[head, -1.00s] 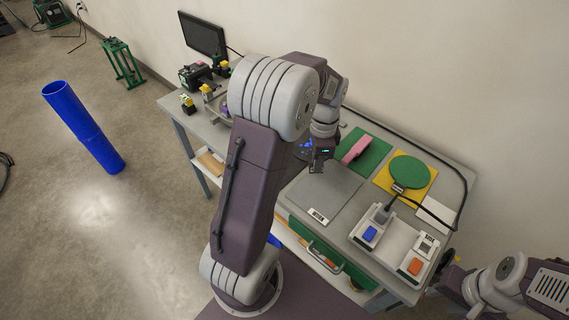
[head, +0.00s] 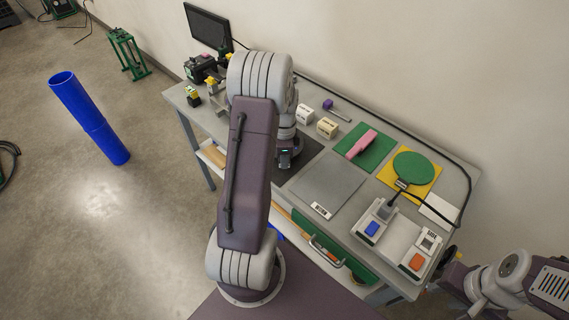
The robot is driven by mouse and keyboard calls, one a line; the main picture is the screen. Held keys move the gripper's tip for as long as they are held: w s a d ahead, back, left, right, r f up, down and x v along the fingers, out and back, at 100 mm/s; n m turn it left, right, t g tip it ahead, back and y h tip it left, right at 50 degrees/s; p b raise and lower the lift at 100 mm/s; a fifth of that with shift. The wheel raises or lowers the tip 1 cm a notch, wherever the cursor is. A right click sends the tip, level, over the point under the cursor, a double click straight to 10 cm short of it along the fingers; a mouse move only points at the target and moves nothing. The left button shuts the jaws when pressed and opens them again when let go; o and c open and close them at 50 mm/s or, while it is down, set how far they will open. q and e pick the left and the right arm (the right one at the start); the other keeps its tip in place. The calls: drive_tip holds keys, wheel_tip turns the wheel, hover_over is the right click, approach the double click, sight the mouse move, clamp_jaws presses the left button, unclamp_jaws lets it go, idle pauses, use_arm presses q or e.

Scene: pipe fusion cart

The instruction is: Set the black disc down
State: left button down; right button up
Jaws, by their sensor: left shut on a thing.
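My left gripper (head: 285,162) hangs over the cart top, pointing down above a dark patch (head: 310,157) left of the grey plate. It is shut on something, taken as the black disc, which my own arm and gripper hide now. I cannot tell whether the disc touches the surface. My right arm shows at the lower right, but its gripper is out of view.
Right of the gripper are a grey plate (head: 328,184), a pink piece (head: 361,144) on a green mat (head: 377,150) and a green disc (head: 413,166) on a yellow mat (head: 431,187). Two small boxes (head: 327,128) stand behind. A monitor (head: 208,28) is at the far left.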

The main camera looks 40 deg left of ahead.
use_arm(q)
drive_tip(key=shift+w+f, duration=0.1)
drive_tip(key=shift+f, duration=1.5)
drive_tip(key=c, duration=1.4)
unclamp_jaws()
drive_tip(key=shift+c, duration=0.2)
wheel_tip(320, 180, up, 12)
drive_tip(key=s+d+f+n, duration=0.1)
drive_tip(key=s+d+n, duration=0.4)
drive_tip(key=d, duration=0.4)
drive_tip(key=s+d+f+n+t, duration=0.1)
drive_tip(key=s+d+f+n, duration=0.1)
drive_tip(key=s+d+n, duration=0.3)
drive_tip(key=d, duration=0.4)
drive_tip(key=shift+s+d, duration=0.3)
drive_tip(key=shift+s, duration=0.05)
